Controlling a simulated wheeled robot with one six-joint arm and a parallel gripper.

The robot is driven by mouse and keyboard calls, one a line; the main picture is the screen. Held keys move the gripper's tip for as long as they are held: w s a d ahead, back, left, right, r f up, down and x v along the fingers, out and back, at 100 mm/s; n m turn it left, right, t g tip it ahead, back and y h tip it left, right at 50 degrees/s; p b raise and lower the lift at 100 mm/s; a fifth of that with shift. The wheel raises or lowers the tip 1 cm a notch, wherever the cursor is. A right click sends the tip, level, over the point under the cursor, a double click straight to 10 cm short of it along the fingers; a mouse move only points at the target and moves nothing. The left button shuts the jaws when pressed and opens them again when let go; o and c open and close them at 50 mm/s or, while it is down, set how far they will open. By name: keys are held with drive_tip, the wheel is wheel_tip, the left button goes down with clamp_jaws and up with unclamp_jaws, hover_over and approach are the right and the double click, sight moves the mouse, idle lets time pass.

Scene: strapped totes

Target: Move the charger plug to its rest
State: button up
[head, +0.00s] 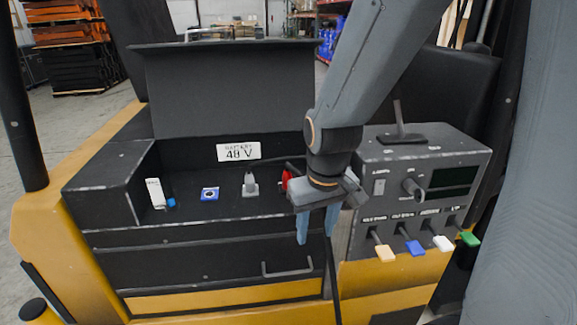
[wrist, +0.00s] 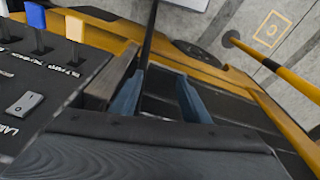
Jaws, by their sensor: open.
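My gripper (head: 316,238) hangs in front of the battery compartment's right end, its two blue fingers pointing down and apart. In the wrist view the fingers (wrist: 158,98) stand open with nothing clearly held between them. A red piece (head: 286,180), possibly the charger plug, shows just left of my gripper and is partly hidden by it. A grey upright piece (head: 250,185) on a light base stands left of the red one; I cannot tell if it is the rest. A black cable (head: 334,285) hangs down below my gripper, and a dark line (wrist: 150,35) runs beyond the fingers.
The compartment (head: 185,212) has a raised black lid (head: 225,90). A blue-and-white piece (head: 209,194) and a white box (head: 155,193) stand on its left. A control panel (head: 420,165) with coloured levers stands close right of my gripper. A drawer handle (head: 287,270) sticks out below.

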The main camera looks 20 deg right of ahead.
drive_tip(key=w+r+n+p, duration=0.2)
drive_tip(key=w+r+p, duration=0.1)
drive_tip(key=r, duration=0.2)
wheel_tip(320, 180, up, 3)
drive_tip(key=n+g, duration=0.2)
drive_tip(key=n, duration=1.1)
hover_over(287, 170)
drive_tip(key=shift+s+d+f, duration=0.1)
drive_tip(key=shift+s+f, duration=0.1)
drive_tip(key=shift+w+r, duration=0.1)
drive_tip(key=shift+w, duration=0.35)
drive_tip(key=shift+f+b, duration=2.05)
drive_tip(key=shift+f, duration=2.5)
drive_tip(key=shift+p, duration=0.4)
